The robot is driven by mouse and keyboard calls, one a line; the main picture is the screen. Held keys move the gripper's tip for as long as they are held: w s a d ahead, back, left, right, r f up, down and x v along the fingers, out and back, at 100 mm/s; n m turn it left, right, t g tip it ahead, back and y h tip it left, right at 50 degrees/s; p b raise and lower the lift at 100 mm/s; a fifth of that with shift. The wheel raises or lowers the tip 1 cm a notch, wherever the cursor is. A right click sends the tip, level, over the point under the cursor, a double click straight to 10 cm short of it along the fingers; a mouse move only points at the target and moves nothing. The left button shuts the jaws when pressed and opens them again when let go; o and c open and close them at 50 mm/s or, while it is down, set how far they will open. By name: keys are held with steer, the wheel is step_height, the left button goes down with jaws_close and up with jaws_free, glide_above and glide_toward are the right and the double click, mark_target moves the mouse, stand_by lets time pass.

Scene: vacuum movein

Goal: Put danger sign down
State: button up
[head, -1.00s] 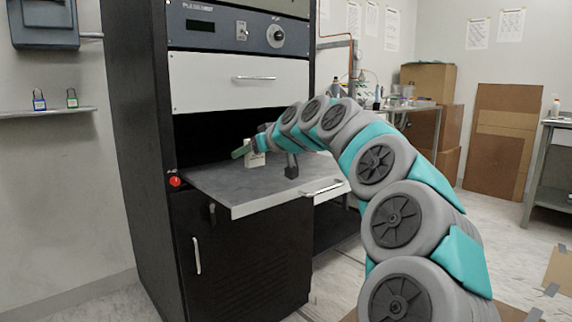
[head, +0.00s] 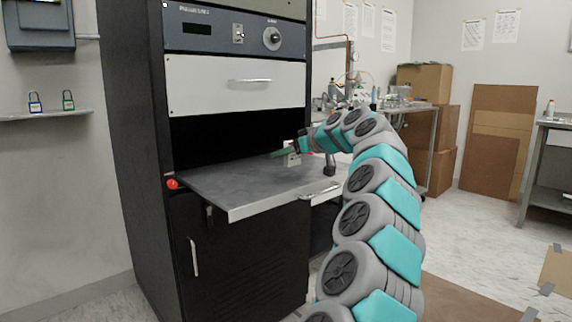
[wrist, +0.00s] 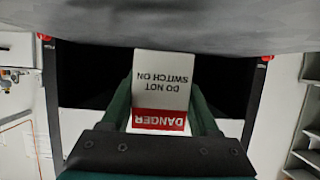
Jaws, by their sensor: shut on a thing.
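The danger sign (wrist: 161,92) is a small white plate with a red band, lettered "DANGER DO NOT SWITCH ON". It shows upside down in the wrist view, between the two green fingers of my gripper (wrist: 161,108), which is shut on it. In the head view the sign (head: 291,159) is small and partly covered by my gripper (head: 284,153). They are over the right rear part of the grey pull-out shelf (head: 235,190). I cannot tell whether the sign touches the shelf.
A small black object (head: 329,168) stands at the shelf's right edge, close to my arm. The black cabinet (head: 135,150) rises around the shelf, with a white drawer (head: 235,82) above. The front left of the shelf is bare. Two padlocks (head: 51,102) sit on a wall ledge.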

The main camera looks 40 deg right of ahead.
mark_target(287, 175)
steer(key=shift+f, duration=1.65)
steer(key=shift+f+b, duration=0.2)
steer(key=shift+b, duration=0.15)
steer(key=o, duration=1.3)
steer(key=shift+r, duration=0.15)
steer(key=shift+s+r+p, duration=0.1)
steer(key=shift+r+p, duration=0.05)
steer(key=shift+p, duration=0.15)
steer(key=v, duration=1.1)
steer(key=shift+s+b, duration=0.35)
steer(key=shift+s, duration=0.05)
